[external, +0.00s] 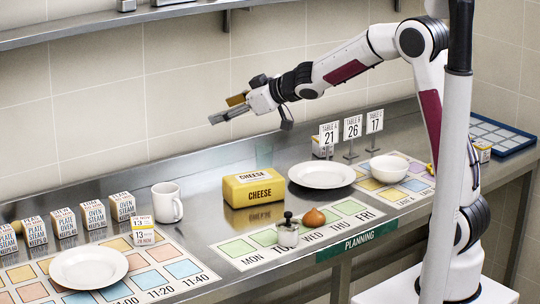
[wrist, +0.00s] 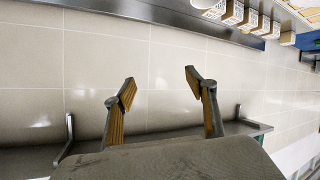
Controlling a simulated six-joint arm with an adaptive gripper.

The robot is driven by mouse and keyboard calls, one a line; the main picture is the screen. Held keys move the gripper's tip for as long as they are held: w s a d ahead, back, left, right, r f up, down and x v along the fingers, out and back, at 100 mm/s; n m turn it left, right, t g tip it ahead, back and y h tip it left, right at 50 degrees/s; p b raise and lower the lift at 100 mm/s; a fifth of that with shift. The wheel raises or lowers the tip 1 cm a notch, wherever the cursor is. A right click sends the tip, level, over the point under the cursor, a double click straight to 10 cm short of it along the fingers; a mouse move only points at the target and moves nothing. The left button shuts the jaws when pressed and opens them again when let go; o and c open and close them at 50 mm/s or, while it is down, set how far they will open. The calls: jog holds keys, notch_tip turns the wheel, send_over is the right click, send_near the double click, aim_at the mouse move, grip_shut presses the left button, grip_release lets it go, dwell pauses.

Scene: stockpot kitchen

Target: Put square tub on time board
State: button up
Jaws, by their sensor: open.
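The time board (external: 150,279), marked 11:00, 11:20 and 11:40, lies at the front left of the counter in the external view. A white plate (external: 88,268) rests on it. No thing is clearly labelled as the square tub. A yellow block-shaped container marked CHEESE (external: 254,187) stands mid-counter, right of the board; I cannot tell whether it is the tub. My gripper (external: 224,109) is open and empty, high above the counter behind the cheese container. Its spread fingers also show in the wrist view (wrist: 160,86), facing the tiled wall.
A white mug (external: 167,202) and several small cartons (external: 93,214) stand around the time board's back edge. The planning board (external: 240,246) bears a lidded jar (external: 288,232) and an onion (external: 314,217). Another plate (external: 322,175) and a bowl (external: 389,168) are further right. A wall shelf (external: 100,22) runs above.

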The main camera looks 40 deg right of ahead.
jog(key=s+d+r+m+g+h, duration=0.25)
jog(key=s+d+m+h, duration=0.3)
jog(key=s+d, duration=1.05)
jog(key=s+f+g, duration=0.2)
jog(key=s+f, duration=0.2)
jog(key=s, duration=0.9)
jog(key=s+f+m+g, duration=0.1)
jog(key=s+f+g, duration=0.1)
jog(key=s, duration=1.1)
jog(key=shift+s+d+f+y, duration=0.15)
jog(key=shift+s+f+y, duration=0.3)
jog(key=shift+f, duration=0.4)
